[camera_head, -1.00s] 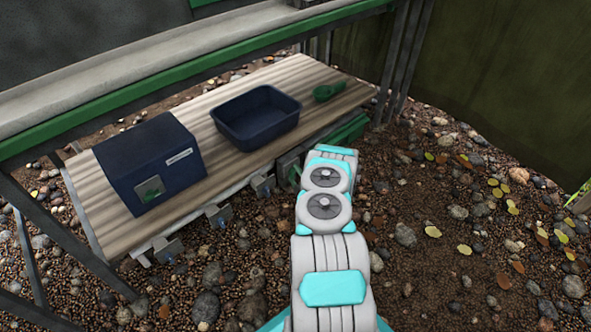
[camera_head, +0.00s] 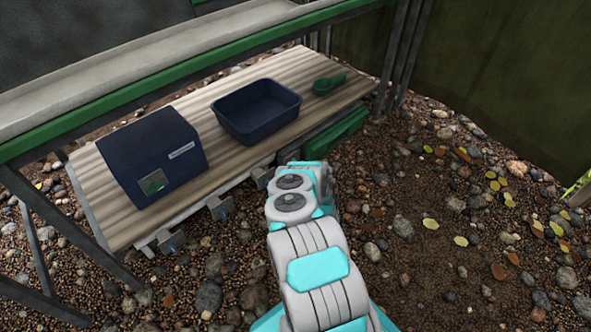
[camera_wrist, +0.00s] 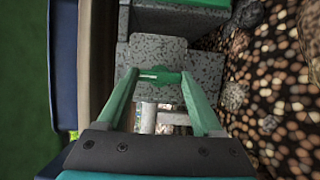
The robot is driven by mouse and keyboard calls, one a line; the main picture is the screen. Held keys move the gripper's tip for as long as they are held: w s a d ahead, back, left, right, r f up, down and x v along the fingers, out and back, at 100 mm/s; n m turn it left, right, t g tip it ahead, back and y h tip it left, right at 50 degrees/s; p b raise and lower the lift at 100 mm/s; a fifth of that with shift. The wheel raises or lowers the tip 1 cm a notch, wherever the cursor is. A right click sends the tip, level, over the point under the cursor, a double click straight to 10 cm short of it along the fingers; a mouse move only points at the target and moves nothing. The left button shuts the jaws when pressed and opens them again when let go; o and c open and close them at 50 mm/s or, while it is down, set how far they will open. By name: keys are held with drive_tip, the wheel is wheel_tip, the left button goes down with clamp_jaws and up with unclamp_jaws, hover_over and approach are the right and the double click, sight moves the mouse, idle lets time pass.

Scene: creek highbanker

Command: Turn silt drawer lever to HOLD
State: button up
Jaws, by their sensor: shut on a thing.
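In the wrist view my gripper (camera_wrist: 160,80) has its two green fingers on either side of a short green bar, shut on it. The bar looks like the silt drawer lever (camera_wrist: 159,75), lying crosswise in front of a grey speckled plate (camera_wrist: 160,53). A pale metal piece (camera_wrist: 149,117) shows between the fingers. In the head view my arm covers the lever and the fingertips, beside the front edge of the wooden bench. No HOLD marking is readable.
The ribbed bench (camera_head: 225,150) carries a navy box (camera_head: 150,155), a navy tray (camera_head: 256,132) and a green scoop (camera_head: 329,84). A green drawer-like part (camera_head: 338,135) is below its right end. Several small grey fittings line its front edge. Open gravel (camera_head: 420,270) lies to the right.

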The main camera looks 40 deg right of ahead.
drive_tip(key=o, duration=1.4)
drive_tip(key=shift+c, duration=0.2)
drive_tip(key=v, duration=0.7)
drive_tip(key=shift+s+a, duration=0.15)
drive_tip(key=shift+s, duration=0.2)
drive_tip(key=s+b, duration=0.1)
drive_tip(key=s, duration=0.2)
drive_tip(key=s+b, duration=0.1)
drive_tip(key=s, duration=0.3)
drive_tip(key=s+d+b, duration=0.1)
drive_tip(key=s, duration=0.3)
drive_tip(key=shift+s+f, duration=0.1)
drive_tip(key=shift+s, duration=0.35)
